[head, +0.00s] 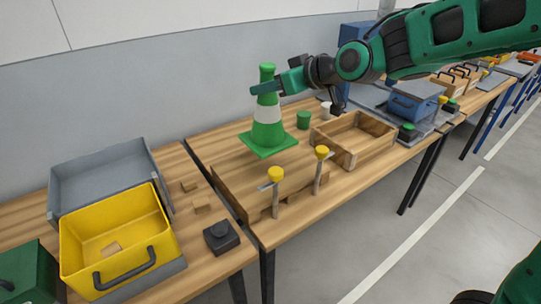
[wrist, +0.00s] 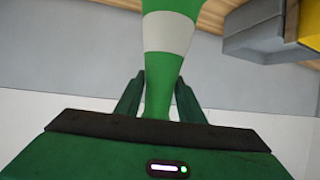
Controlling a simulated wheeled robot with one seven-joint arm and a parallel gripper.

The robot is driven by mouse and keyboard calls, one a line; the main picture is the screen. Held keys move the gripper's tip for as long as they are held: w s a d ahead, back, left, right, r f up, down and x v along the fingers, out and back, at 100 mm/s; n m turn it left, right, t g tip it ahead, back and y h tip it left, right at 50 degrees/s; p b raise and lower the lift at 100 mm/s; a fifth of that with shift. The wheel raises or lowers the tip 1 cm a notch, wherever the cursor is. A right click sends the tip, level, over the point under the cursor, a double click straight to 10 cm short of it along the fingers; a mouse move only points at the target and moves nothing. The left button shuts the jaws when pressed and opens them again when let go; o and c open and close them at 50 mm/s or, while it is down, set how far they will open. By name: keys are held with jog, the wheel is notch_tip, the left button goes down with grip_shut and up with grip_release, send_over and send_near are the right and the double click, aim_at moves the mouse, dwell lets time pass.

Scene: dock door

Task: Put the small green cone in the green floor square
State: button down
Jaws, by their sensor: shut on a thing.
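The small green cone (head: 267,115) has a white band and a square green base. In the head view it stands upright at the wooden table, its base at or just above the top; I cannot tell whether it touches. My gripper (head: 268,88) is shut on the upper part of the cone, below its tip. In the wrist view the cone (wrist: 168,60) runs up between the two green fingers of my gripper (wrist: 158,98), with its white band beyond them. The green floor square is not in view.
A wooden tray (head: 318,140) and a green cylinder (head: 304,120) are right of the cone. Two yellow-topped clamps (head: 276,175) (head: 322,153) stand at the table's front edge. A yellow bin (head: 75,240) and a grey bin (head: 55,190) are at left. Grey floor (head: 440,235) is open at right.

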aim_at(279, 119)
jog(key=f, duration=0.6)
jog(key=shift+w+d, duration=0.15)
jog(key=shift+w, duration=0.1)
jog(key=shift+f, duration=2)
jog(key=c, duration=1.2)
grip_release()
jog(key=shift+s, duration=0.1)
jog(key=shift+s+d+r, duration=0.25)
jog(key=shift+d+r, duration=0.05)
jog(key=shift+d, duration=0.1)
jog(key=v, duration=1)
jog(key=shift+s+d+r, duration=0.1)
jog(key=shift+s+d, duration=0.1)
jog(key=shift+s, duration=0.15)
